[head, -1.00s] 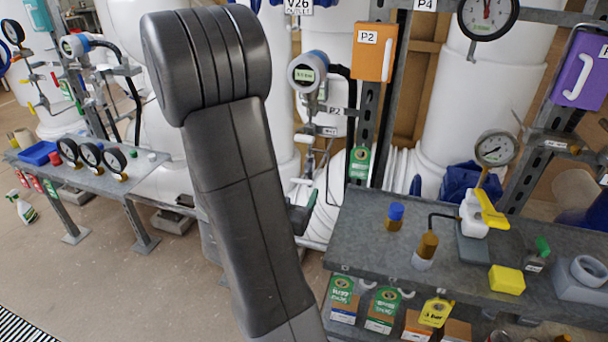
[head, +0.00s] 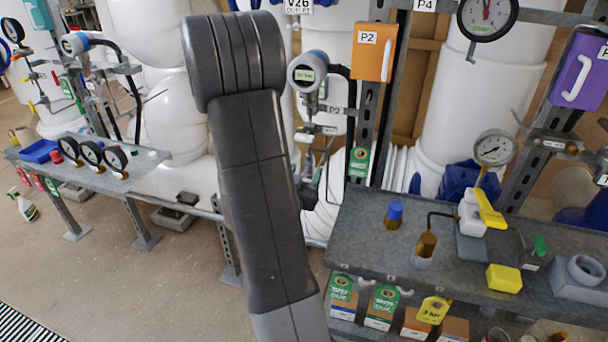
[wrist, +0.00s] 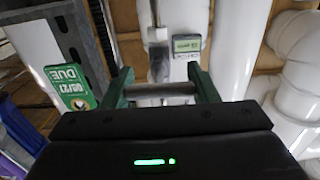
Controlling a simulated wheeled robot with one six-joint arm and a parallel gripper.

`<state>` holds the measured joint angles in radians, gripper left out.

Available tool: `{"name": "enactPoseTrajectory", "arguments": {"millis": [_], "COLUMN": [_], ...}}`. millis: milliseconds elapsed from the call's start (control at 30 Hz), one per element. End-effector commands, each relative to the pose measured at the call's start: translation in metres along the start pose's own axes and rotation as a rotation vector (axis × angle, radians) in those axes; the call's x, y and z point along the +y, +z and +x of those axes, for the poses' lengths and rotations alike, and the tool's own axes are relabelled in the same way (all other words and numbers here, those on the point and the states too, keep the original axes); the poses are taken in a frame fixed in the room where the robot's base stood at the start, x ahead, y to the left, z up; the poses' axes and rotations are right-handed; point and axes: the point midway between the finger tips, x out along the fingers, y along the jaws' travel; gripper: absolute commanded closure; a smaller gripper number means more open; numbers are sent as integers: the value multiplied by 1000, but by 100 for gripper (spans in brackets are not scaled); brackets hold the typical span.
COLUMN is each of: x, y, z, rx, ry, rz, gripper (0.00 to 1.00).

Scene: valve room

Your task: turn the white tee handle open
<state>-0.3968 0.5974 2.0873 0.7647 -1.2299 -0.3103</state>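In the wrist view my gripper (wrist: 160,84) has its green fingers wide apart. Just beyond are a blurred dark grey fitting (wrist: 158,62) and a grey gauge with a display (wrist: 187,45). In the head view my arm hides most of the gripper and the handle. The round digital transmitter (head: 306,73) shows above, with thin pipework (head: 308,140) below it.
A grey bench (head: 360,230) at right holds bottles, a yellow block (head: 504,278) and a pressure gauge (head: 494,148). A steel post (head: 362,125) carries a green tag (head: 360,161). White pipes stand behind.

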Motion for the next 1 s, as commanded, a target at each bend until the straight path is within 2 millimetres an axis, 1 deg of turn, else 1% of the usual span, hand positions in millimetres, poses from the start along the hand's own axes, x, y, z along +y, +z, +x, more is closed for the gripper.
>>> {"name": "enactPoseTrajectory", "arguments": {"millis": [33,100,367,567,767,1000], "x": [0,0,0,0,-1,-2], "y": [0,0,0,0,0,0], "z": [0,0,0,0,0,0], "rx": [0,0,0,0,0,0], "ry": [0,0,0,0,0,0], "rz": [0,0,-19,-99,-251,-479], "gripper": [57,70,70,70,70,70]}}
